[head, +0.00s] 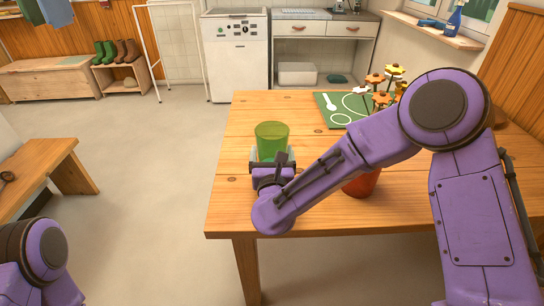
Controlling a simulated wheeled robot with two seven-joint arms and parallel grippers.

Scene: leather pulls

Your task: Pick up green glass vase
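The green glass vase (271,137) is a see-through green cup shape, upright near the left edge of the wooden table. My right gripper (271,157) is at the lower part of the vase, on its near side. One pale finger shows on each side of the vase. I cannot tell whether the fingers press on the glass or stand slightly apart from it. The vase's base is hidden by the gripper, so I cannot tell whether it rests on the table. My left gripper is out of view; only part of my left arm shows at the lower left.
A red-orange pot (362,183) stands on the table (240,205), partly behind my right arm. A green mat (334,104) with white shapes and several flower-like pieces (375,79) are at the back. The table's left front is bare. A wooden bench (45,165) stands at left.

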